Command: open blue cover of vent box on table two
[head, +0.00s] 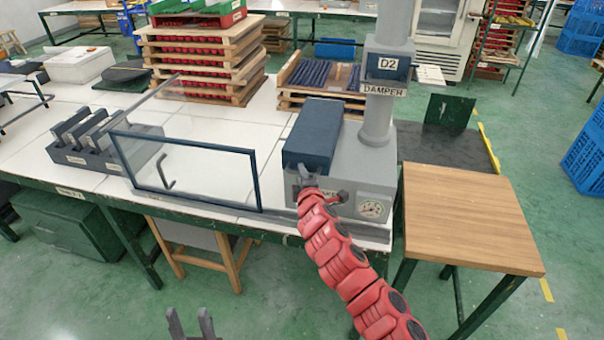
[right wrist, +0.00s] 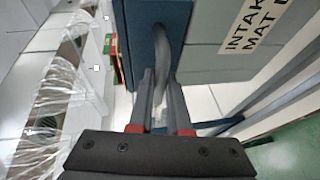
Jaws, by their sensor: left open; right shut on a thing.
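The blue cover (head: 313,132) lies on top of the grey vent box (head: 349,196) at the right end of the table. The cover looks closed, seated flat. My right gripper (head: 308,176) is at the cover's front edge, its red arm reaching up from below. In the right wrist view the cover (right wrist: 152,14) carries a curved grey handle (right wrist: 161,48), and my right gripper (right wrist: 158,76) is shut on it. The box's labelled grey side (right wrist: 215,50) is beside it. My left gripper (head: 190,325) is open and empty at the bottom, away from the table.
A clear blue-framed panel (head: 183,172) stands left of the box. A grey rack (head: 98,158) is further left. Stacked wooden trays (head: 199,60) stand behind. A wooden-topped table (head: 471,216) is at right.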

